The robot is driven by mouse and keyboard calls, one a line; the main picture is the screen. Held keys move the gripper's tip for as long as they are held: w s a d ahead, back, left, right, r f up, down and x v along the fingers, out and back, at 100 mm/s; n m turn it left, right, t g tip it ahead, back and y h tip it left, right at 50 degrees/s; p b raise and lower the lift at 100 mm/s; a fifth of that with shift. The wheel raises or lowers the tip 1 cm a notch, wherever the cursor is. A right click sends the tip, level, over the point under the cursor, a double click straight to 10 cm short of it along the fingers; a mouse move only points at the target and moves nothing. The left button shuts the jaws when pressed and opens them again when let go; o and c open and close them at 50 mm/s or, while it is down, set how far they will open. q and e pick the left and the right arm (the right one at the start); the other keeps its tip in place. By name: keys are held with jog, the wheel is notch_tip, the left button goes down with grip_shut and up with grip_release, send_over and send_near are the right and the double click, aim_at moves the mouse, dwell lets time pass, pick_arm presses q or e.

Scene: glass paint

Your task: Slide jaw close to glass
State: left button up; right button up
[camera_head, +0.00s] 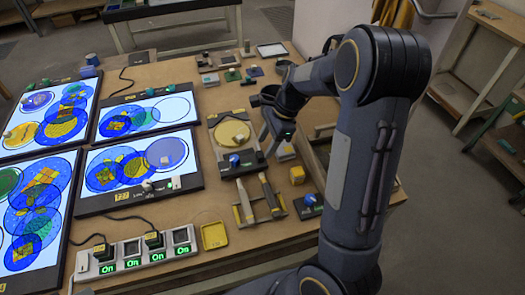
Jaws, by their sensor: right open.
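A round yellow glass piece (232,134) lies on a dark fixture (217,152) near the middle of the table. A dark jaw bar (244,169) with a blue knob (234,160) sits at the fixture's near end, close to the glass edge. I cannot tell whether jaw and glass touch. My right gripper (271,139) is open, just right of the fixture, above the table. My arm hides part of the table behind it. My left gripper is not in view.
Lit panels with blue and yellow glass discs (60,120) fill the left side. Two wooden-handled tools (257,198), a yellow block (297,175) and a yellow tray (214,236) lie nearer. A power strip (135,253) sits at the front left. Small blocks (232,75) stand behind.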

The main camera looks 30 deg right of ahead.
aim_at(261, 153)
jog(key=shift+x, duration=2.05)
grip_shut()
